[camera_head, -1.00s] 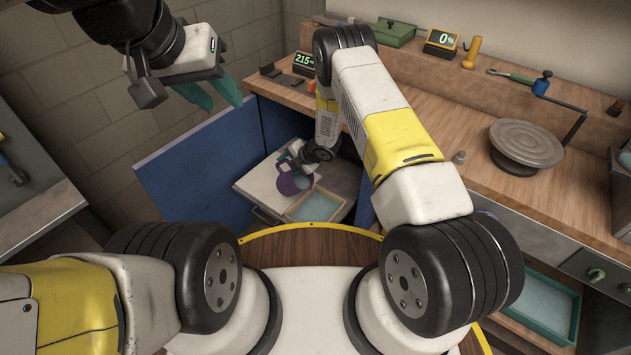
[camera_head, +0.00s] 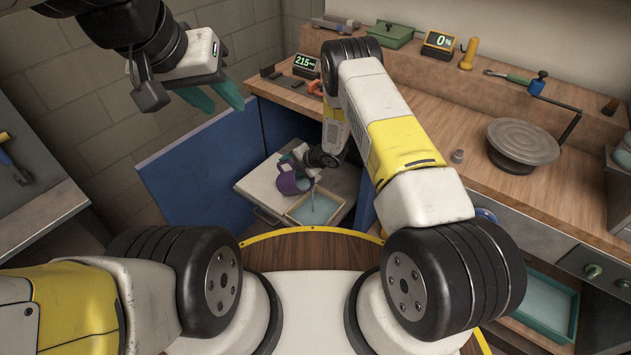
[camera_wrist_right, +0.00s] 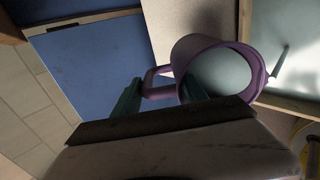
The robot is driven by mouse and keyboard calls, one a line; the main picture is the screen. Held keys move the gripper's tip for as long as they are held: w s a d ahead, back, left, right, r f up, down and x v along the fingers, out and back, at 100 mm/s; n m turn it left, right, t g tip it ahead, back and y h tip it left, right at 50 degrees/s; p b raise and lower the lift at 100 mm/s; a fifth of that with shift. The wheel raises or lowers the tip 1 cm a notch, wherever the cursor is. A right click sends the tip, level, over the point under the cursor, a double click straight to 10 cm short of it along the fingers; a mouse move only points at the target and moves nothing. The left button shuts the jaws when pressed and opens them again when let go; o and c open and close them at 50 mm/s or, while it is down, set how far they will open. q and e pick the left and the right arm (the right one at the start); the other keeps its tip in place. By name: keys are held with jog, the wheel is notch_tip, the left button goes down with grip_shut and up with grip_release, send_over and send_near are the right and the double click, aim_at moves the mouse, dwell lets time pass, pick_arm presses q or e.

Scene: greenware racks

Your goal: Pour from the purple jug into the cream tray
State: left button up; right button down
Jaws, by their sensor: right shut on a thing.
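The purple jug (camera_head: 288,184) is tilted toward the cream tray (camera_head: 302,221), and a thin pale stream runs from its lip into the tray. In the right wrist view the jug (camera_wrist_right: 180,57) holds pale grey-blue liquid, and the stream (camera_wrist_right: 281,62) shows over the tray at the right. My right gripper (camera_wrist_right: 158,93) is shut on the jug's handle. The tray's floor looks pale blue-grey; its liquid level is hard to tell. My left gripper (camera_head: 212,97) hangs empty at the upper left, its teal fingers apart, far from the jug.
The tray stands on a pale surface (camera_head: 262,188) low beside an open blue cabinet door (camera_head: 195,170). Another tray (camera_head: 545,305) sits lower right.

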jog(key=shift+s+d+t+y, duration=0.35)
jog(key=shift+t+y, duration=0.25)
jog(key=shift+y, duration=0.1)
dwell(3.0)
